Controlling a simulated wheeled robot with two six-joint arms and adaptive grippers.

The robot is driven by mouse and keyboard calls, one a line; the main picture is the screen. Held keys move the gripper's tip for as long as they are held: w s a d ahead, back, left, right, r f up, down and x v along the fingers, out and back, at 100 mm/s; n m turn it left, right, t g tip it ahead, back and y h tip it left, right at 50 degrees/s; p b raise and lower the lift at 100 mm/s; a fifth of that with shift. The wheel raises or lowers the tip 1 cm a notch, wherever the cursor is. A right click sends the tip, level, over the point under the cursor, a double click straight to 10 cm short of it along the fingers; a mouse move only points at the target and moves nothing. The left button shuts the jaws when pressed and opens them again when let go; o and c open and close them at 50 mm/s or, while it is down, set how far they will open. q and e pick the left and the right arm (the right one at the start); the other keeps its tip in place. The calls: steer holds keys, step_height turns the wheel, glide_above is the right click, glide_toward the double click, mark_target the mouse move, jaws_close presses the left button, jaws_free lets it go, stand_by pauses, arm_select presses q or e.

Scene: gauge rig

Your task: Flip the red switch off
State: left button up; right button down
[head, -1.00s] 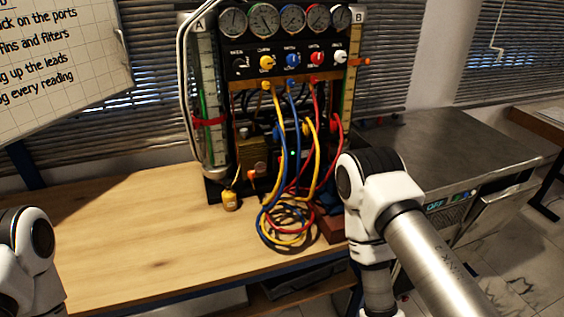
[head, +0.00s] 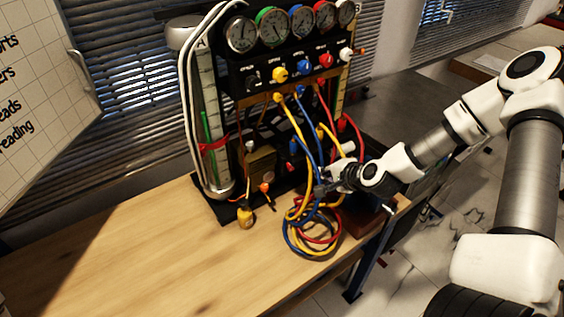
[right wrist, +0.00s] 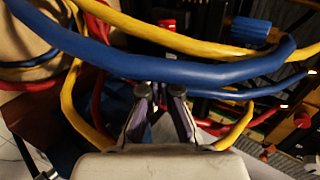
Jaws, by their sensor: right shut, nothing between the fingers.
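The gauge rig (head: 222,84) stands on the wooden bench with a row of gauges and a row of coloured knobs. A red knob (head: 326,61) is in that row, right of a blue one; I cannot tell whether it is the red switch. My right gripper (head: 332,178) is low at the rig's right front, beside the hanging hoses and well below the red knob. In the right wrist view its fingers (right wrist: 161,92) are shut and empty, with a thick blue hose (right wrist: 190,72) crossing just beyond the tips. The hoses hide much of the rig there. My left gripper is out of view.
Coiled blue, yellow and red hoses (head: 303,238) lie on the bench (head: 150,250) under my right gripper. A small yellow weight-like piece (head: 245,216) stands at the rig's front left. The bench's left part is clear. A whiteboard (head: 40,90) is at the left.

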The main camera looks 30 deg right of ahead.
steer(key=s, duration=0.1)
steer(key=b, duration=0.2)
glide_toward(290, 166)
arm_select(q)
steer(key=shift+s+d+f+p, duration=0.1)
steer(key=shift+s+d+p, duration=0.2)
steer(key=shift+p, duration=0.45)
arm_select(e)
steer(key=w+f, duration=0.4)
steer(key=f, duration=0.2)
steer(key=shift+w+d, duration=0.15)
steer(key=shift+w, duration=0.25)
